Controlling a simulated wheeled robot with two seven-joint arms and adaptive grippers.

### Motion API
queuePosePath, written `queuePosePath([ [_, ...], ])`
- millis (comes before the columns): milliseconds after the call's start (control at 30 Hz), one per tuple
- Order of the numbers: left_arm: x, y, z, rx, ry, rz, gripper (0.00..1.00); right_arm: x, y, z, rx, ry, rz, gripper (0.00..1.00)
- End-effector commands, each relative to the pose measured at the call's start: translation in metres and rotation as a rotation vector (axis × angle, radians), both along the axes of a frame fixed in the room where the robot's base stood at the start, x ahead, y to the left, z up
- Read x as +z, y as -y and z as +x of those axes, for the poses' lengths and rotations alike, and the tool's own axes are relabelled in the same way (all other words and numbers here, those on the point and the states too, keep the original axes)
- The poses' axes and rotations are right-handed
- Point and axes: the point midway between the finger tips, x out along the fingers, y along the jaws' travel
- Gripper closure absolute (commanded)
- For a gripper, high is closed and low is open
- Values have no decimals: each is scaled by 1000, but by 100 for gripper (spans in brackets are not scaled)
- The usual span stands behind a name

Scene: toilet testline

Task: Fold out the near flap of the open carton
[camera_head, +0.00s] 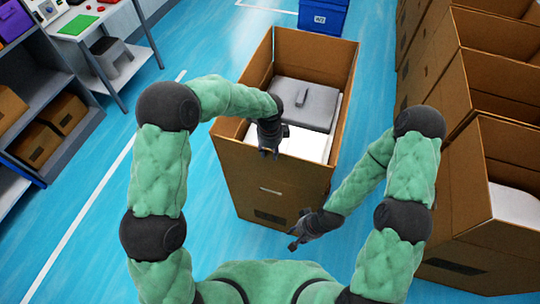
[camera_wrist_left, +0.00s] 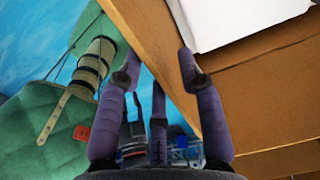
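The open brown carton (camera_head: 275,190) stands on the floor in the middle of the head view. A grey lid-like part (camera_head: 305,103) and white contents (camera_head: 318,145) lie inside it. My left gripper (camera_head: 269,152) points down at the carton's near top edge. In the left wrist view its fingers (camera_wrist_left: 157,68) are spread, with cardboard (camera_wrist_left: 165,50) passing between or below them; contact is unclear. The near flap cannot be told apart from the near wall. My right gripper (camera_head: 296,242) is low in front of the near wall, apart from the left one; its fingers look spread.
More open cartons (camera_head: 480,255) stand in a row at the right, close to my right arm. A shelf (camera_head: 50,100) with boxes and a white table (camera_head: 85,25) are at the left. A blue bin (camera_head: 322,17) stands behind. Blue floor is clear left of the carton.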

Motion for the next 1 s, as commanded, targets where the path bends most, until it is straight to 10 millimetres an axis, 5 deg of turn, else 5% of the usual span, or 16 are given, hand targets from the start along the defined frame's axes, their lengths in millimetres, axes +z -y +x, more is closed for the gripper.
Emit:
queuePosePath([
  [200,-25,0,0,1,-1,0,63,-4,0,0,0,-1,0,60],
  [600,-31,0,1,1,2,-2,63,-4,0,0,0,0,0,60],
  [767,-31,0,1,1,2,-2,100,-4,0,0,0,0,0,60],
  [1000,-31,0,0,1,2,-1,100,-4,0,0,0,0,0,60],
])
